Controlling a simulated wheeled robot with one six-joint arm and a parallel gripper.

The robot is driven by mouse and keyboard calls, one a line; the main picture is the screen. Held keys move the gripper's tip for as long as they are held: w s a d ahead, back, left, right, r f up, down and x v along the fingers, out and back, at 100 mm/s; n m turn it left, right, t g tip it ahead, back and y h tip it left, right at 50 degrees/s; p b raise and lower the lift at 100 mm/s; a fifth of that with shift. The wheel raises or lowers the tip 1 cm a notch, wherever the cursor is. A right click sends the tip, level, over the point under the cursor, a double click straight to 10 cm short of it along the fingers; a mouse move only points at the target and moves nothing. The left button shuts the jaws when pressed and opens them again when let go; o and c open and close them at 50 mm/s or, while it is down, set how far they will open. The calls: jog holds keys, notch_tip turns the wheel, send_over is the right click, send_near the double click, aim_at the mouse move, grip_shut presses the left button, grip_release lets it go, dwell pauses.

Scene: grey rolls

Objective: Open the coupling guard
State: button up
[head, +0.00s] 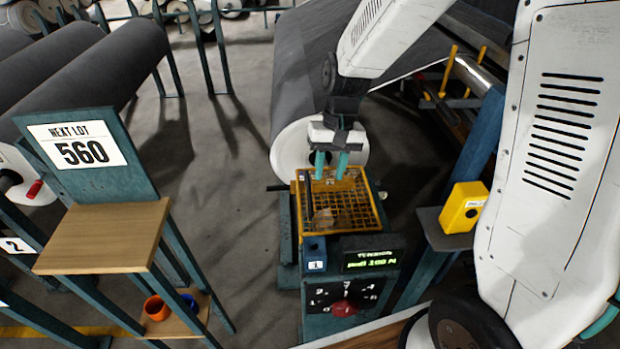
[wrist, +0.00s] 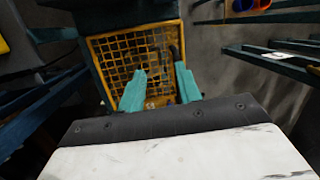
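The coupling guard (head: 345,212) is a yellow mesh cover on top of the teal machine stand in the middle of the head view. It lies flat over the stand and looks closed. A dark upright handle stands along its left side in the head view (head: 307,190); in the wrist view the handle (wrist: 174,52) is at the guard's right. My gripper (head: 331,172) is above the guard's far part, with its teal fingers pointing down. In the wrist view the fingers (wrist: 161,88) are apart with nothing between them. Whether they touch the guard is unclear.
A tension display (head: 372,259) and a dial panel with a red knob (head: 344,308) are on the stand's front. A yellow box (head: 463,207) stands at right. A wooden shelf (head: 105,236) with a 560 sign is at left. A large grey roll (head: 310,70) is behind.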

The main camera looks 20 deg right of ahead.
jog(key=m+t, duration=0.1)
jog(key=t, duration=0.1)
send_near(308, 184)
jog(key=f, duration=0.5)
jog(key=a+f, duration=0.1)
jog(key=f, duration=0.2)
jog(key=shift+w, duration=0.15)
jog(key=shift+c, duration=0.3)
jog(key=shift+a, duration=0.1)
grip_shut()
